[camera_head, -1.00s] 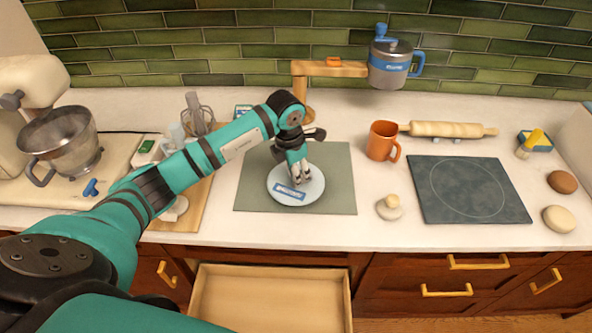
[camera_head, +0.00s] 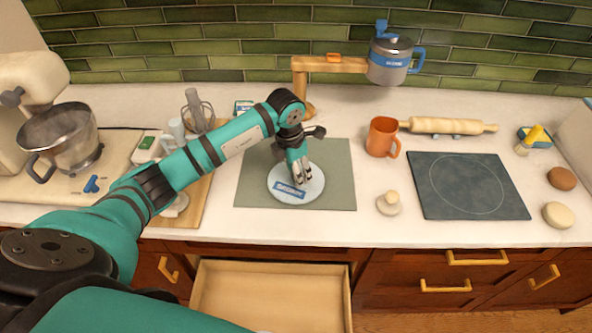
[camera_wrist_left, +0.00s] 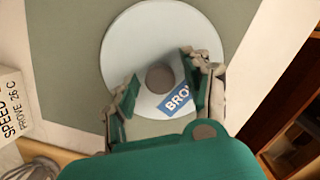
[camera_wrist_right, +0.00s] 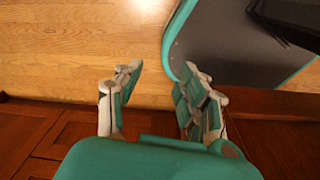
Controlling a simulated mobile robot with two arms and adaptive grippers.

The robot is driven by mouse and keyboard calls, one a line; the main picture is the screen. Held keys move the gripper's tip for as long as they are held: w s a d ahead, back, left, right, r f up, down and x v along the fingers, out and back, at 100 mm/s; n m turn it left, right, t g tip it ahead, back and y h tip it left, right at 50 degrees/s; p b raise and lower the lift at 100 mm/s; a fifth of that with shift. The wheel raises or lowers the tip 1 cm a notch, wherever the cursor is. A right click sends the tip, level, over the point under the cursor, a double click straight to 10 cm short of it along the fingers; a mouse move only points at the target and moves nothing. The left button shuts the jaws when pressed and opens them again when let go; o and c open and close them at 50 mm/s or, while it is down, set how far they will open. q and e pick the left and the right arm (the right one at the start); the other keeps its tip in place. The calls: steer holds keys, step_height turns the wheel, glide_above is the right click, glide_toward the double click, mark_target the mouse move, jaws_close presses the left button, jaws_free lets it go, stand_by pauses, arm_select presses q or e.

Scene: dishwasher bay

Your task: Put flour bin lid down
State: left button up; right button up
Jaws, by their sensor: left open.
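The flour bin lid is a pale round disc (camera_head: 310,190) with a blue printed label, lying on the grey-green mat (camera_head: 255,195) on the counter. It also shows in the left wrist view (camera_wrist_left: 130,45), with a dark round spot at its middle. My left gripper (camera_head: 301,182) is directly over the lid. In the left wrist view its fingers (camera_wrist_left: 160,88) are apart on either side of the middle spot; I cannot tell if they touch the lid. My right gripper (camera_wrist_right: 155,85) is open and empty above the wooden floor, away from the counter.
An open empty drawer (camera_head: 270,300) is below the counter. An orange mug (camera_head: 381,137), a small knobbed lid (camera_head: 389,204) and a dark slab (camera_head: 470,187) are to the right. A wooden stand (camera_head: 335,67) with a grey canister (camera_head: 390,62) is behind. A mixer bowl (camera_head: 62,140) is left.

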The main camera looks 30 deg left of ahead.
mark_target(292, 173)
arm_select(q)
step_height(292, 173, up, 12)
steer(key=s+b, duration=0.1)
steer(key=b, duration=0.2)
steer(key=shift+a+f, duration=0.15)
steer(key=shift+a, duration=0.25)
steer(key=shift+s, duration=0.15)
